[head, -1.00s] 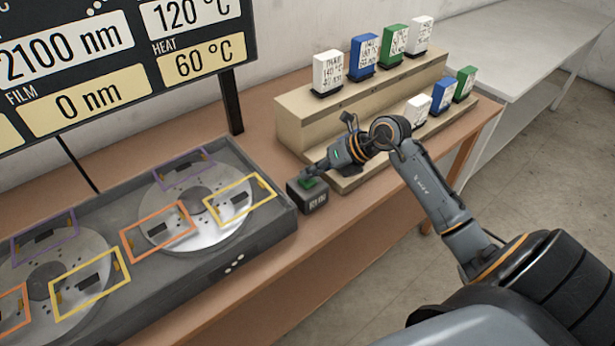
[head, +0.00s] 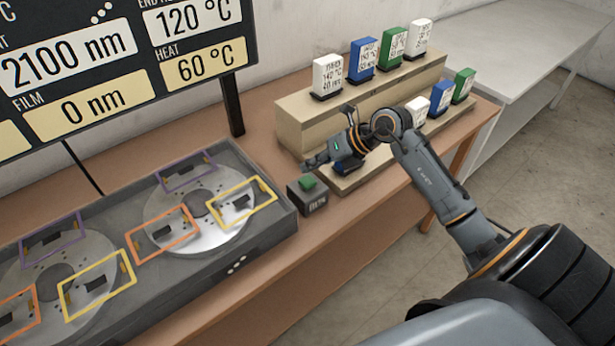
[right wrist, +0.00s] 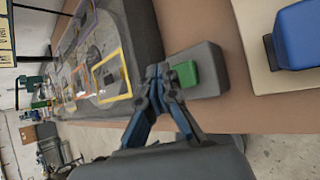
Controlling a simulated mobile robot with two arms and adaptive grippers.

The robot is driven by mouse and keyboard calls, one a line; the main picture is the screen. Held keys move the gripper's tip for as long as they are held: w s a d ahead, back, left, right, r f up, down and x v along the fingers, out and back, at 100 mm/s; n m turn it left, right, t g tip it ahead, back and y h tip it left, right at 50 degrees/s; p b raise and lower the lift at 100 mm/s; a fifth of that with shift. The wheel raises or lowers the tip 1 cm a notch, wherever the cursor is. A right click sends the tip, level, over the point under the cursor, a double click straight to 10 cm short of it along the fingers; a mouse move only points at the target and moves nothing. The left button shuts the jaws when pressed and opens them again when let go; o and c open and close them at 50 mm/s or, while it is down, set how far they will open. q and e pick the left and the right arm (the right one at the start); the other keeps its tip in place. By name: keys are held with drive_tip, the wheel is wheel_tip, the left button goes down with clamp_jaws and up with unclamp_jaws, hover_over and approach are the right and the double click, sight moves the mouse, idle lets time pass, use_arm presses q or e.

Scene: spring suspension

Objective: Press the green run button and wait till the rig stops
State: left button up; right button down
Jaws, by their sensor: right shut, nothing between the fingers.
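The green run button (head: 307,182) sits on top of a dark box (head: 310,203) labelled RUN, right of the rig (head: 268,236). My right gripper (head: 308,164) is shut and empty, just above and behind the button in the head view. The rig holds two round metal discs with dark pads outlined by purple, orange and yellow frames. The left disc (head: 62,270) is partly cut off. My left gripper is not in view.
A display board (head: 105,60) behind the rig reads 2100 nm, film 0 nm and heat 60 °C. A stepped stand (head: 290,125) with white, blue and green bottles stands right of the button, close to my right arm. The brown table's front strip is clear.

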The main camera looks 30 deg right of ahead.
sight(311, 181)
wheel_tip(311, 181, up, 4)
drive_tip(key=shift+f+p, duration=0.25)
drive_tip(key=shift+p, duration=0.7)
